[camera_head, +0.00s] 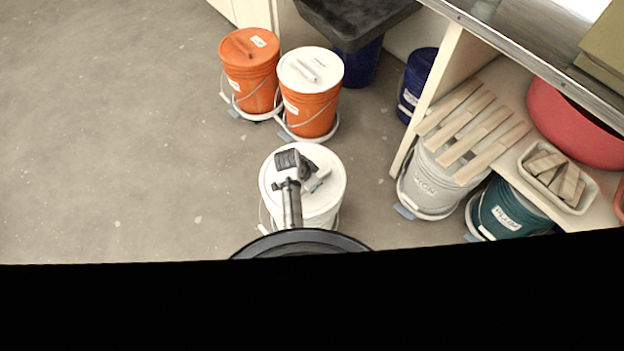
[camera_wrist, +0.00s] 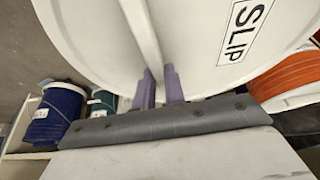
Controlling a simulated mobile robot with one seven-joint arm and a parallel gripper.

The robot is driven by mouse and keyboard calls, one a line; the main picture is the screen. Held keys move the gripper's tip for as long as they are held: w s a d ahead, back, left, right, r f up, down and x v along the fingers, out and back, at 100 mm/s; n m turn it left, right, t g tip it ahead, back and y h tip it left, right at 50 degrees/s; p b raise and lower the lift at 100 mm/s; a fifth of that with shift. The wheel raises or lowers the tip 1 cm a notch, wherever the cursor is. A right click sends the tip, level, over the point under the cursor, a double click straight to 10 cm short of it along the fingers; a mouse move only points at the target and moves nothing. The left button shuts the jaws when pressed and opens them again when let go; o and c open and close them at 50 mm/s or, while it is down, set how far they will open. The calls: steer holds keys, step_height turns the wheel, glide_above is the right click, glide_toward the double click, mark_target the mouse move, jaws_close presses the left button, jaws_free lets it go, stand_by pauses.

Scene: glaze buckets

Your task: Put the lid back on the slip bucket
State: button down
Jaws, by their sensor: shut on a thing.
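The white lid (camera_head: 275,172) is round, with a raised bar handle and a label reading SLIP in the wrist view (camera_wrist: 85,40). My gripper (camera_head: 312,180) is shut on the lid's handle (camera_wrist: 140,28); its purple fingers (camera_wrist: 160,88) sit on either side of the bar. In the head view the lid is over the white slip bucket (camera_head: 318,222) on the floor and covers its opening. Only a little of the bucket's side and its wire handle show. I cannot tell whether the lid touches the rim or hangs just above it.
An orange bucket with an orange lid (camera_head: 238,46) and another with a white lid (camera_head: 300,65) stand behind. To the right, a grey bucket (camera_head: 425,190) and a teal bucket (camera_head: 505,210) stand beneath shelving with wooden slats (camera_head: 470,120). The floor on the left is clear.

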steer(key=shift+f, duration=0.5)
stand_by(1.2)
steer(key=c, duration=0.9)
jaws_free()
steer(key=shift+r, duration=0.1)
steer(key=shift+r+p, duration=3.15)
steer(key=shift+r, duration=0.3)
jaws_close()
